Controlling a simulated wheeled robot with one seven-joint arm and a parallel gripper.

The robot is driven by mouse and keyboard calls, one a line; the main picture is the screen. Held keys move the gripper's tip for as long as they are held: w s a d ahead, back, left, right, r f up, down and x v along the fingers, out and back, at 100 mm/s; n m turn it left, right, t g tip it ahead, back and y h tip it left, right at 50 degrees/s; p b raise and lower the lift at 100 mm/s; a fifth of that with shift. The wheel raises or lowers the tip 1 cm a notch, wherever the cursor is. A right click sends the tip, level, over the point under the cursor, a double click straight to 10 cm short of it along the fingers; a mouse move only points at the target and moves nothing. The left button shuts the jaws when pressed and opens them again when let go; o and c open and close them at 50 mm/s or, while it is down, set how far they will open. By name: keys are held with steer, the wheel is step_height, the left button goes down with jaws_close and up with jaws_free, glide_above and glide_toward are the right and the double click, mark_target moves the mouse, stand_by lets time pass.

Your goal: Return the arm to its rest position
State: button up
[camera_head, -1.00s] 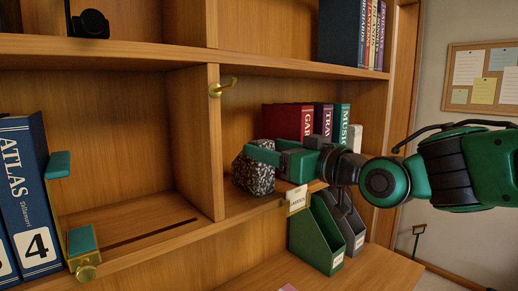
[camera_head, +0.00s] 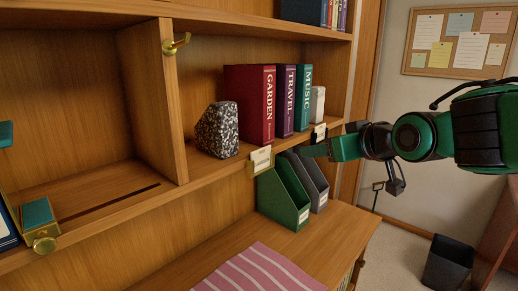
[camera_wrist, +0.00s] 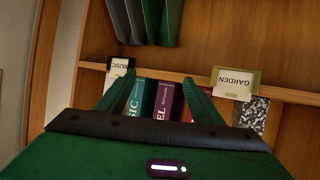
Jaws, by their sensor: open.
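My gripper (camera_head: 318,150) is green, open and empty. In the head view it is in front of the shelf's right end, pointing left, apart from the books. In the wrist view its two fingers (camera_wrist: 160,95) spread apart, with the books and shelf edge beyond them. My arm reaches in from the right side of the head view, with its green and black links in sight.
A speckled stone block (camera_head: 217,130) stands on the shelf beside the red GARDEN book (camera_head: 248,105), TRAVEL book (camera_head: 285,100) and MUSIC book (camera_head: 304,98). Green (camera_head: 283,200) and grey file holders stand below. A striped cloth (camera_head: 268,270) lies on the desk. A dark bin (camera_head: 447,262) stands on the floor.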

steer(key=s+d+f+m+g+h, duration=0.2)
steer(key=s+d+f+m+g, duration=0.15)
steer(key=d+f, duration=0.4)
steer(key=s+d+f+m+g+h, duration=0.25)
steer(key=s+d+f, duration=0.25)
steer(key=d, duration=0.5)
steer(key=s+d+f+m+g, duration=0.1)
steer(key=s+d+f+g, duration=0.1)
steer(key=s, duration=0.5)
steer(key=s+d+f+m+g, duration=0.2)
steer(key=s+d+f, duration=0.1)
steer(key=s, duration=0.4)
steer(key=s+d+f+m+g, duration=0.2)
steer(key=s+f, duration=0.1)
steer(key=s, duration=0.5)
steer(key=shift+d+f+g, duration=0.3)
steer(key=shift+w+f, duration=0.25)
steer(key=shift+w, duration=0.35)
